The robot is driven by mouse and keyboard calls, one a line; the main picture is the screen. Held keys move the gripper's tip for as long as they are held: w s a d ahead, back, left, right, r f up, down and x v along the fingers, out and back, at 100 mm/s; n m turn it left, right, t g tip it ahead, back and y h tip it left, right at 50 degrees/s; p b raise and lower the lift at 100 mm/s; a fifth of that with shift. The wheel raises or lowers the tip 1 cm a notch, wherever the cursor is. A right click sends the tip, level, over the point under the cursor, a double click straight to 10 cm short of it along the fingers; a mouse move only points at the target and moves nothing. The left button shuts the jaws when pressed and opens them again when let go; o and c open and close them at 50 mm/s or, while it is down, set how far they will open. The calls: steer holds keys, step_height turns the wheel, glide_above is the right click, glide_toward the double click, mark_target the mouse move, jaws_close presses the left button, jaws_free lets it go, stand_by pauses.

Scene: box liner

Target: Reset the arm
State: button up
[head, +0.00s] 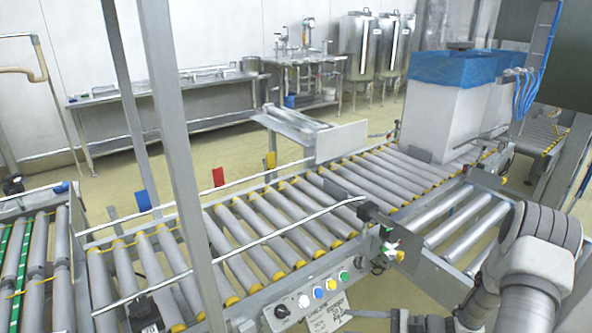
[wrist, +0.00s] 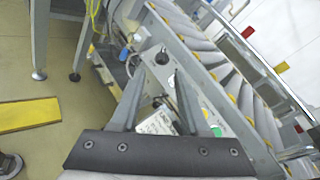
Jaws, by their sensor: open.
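My gripper (wrist: 162,88) shows in the wrist view with its two grey fingers spread apart and nothing held between them. Beyond the fingers is the conveyor's control panel (head: 306,301), with a black knob and white, blue and yellow buttons. A white label with dark print shows between the fingers in the wrist view, partly covered by them. In the head view my arm (head: 520,270) comes in at the lower right, and its far end runs down to the bottom edge.
A roller conveyor (head: 285,222) with yellow roller ends crosses the scene. A large white box with a blue liner (head: 452,68) stands on it at the back right. Metal posts rise at the left. A yellow floor strip (wrist: 28,115) lies at the left of the wrist view, with open floor around.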

steer(key=s+a+r+n+h, duration=0.1)
steer(key=s+r+n+h, duration=0.45)
steer(key=r, duration=0.45)
steer(key=s+a+r+n+h, duration=0.1)
steer(key=s+r+n+h, duration=0.4)
steer(key=r, duration=0.5)
steer(key=s+r+n+h, duration=0.45)
steer(key=s+r, duration=0.25)
steer(key=r, duration=0.3)
step_height(320, 180, up, 19)
steer(key=p, duration=1.8)
steer(key=shift+s+f+n, duration=0.15)
steer(key=shift+n, duration=0.15)
